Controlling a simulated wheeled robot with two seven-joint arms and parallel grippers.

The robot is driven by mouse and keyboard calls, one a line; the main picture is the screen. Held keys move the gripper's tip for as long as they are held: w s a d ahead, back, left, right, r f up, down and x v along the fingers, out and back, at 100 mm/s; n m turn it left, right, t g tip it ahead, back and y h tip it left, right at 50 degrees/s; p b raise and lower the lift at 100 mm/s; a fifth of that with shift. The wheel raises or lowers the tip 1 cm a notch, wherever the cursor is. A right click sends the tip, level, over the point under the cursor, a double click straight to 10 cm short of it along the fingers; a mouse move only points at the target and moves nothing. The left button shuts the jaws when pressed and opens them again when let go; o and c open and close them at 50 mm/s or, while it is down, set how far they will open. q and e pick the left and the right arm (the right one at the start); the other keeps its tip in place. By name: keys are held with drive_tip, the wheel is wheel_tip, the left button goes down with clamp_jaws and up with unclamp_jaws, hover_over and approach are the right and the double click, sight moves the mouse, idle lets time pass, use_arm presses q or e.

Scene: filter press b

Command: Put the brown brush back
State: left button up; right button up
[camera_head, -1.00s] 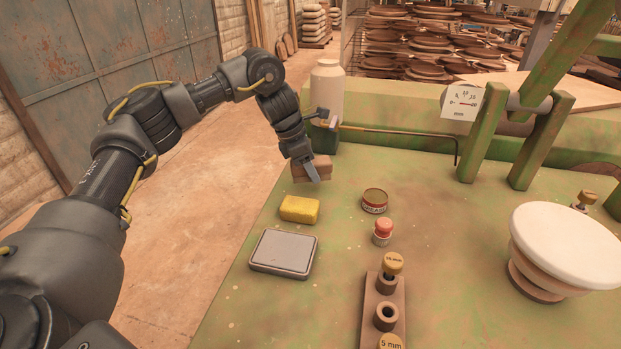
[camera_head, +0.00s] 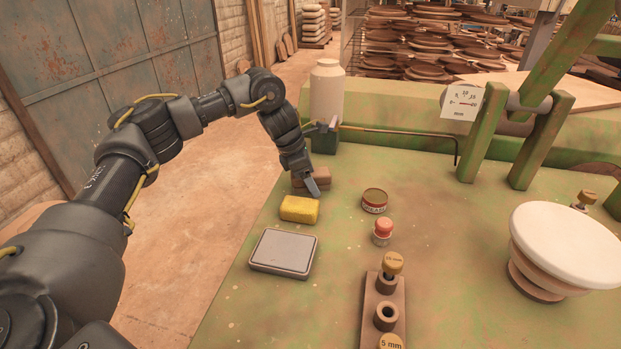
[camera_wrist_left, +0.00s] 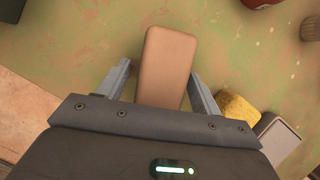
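The brown brush (camera_head: 322,183) shows as a plain brown block behind the yellow block, near the left side of the green table. My left gripper (camera_head: 313,187) points down at it, and a finger hides part of its front. In the left wrist view the brush (camera_wrist_left: 166,66) lies between the two fingers of my left gripper (camera_wrist_left: 160,75). A narrow gap shows between the brush and the left finger; the right finger is very close to the brush. No bristles are visible. My right gripper is not in view.
A yellow block (camera_head: 299,209) lies just in front of the brush, and a grey flat box (camera_head: 283,252) nearer. A red tin (camera_head: 374,200) and a red-topped piece (camera_head: 383,231) stand to the right. A white jar (camera_head: 327,92) and a thin rod (camera_head: 400,132) are behind.

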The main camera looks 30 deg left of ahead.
use_arm(q)
drive_tip(key=shift+r, duration=0.1)
drive_tip(key=shift+r, duration=0.3)
drive_tip(key=v, duration=0.7)
drive_tip(key=shift+w+p, duration=0.1)
drive_tip(key=shift+p, duration=0.25)
drive_tip(key=p+v, duration=0.1)
drive_tip(key=v, duration=0.2)
drive_tip(key=shift+a+r, duration=0.1)
drive_tip(key=shift+r, duration=0.25)
drive_tip(key=shift+s+a+r, duration=0.15)
drive_tip(key=shift+s+r, duration=0.15)
drive_tip(key=shift+r, duration=0.1)
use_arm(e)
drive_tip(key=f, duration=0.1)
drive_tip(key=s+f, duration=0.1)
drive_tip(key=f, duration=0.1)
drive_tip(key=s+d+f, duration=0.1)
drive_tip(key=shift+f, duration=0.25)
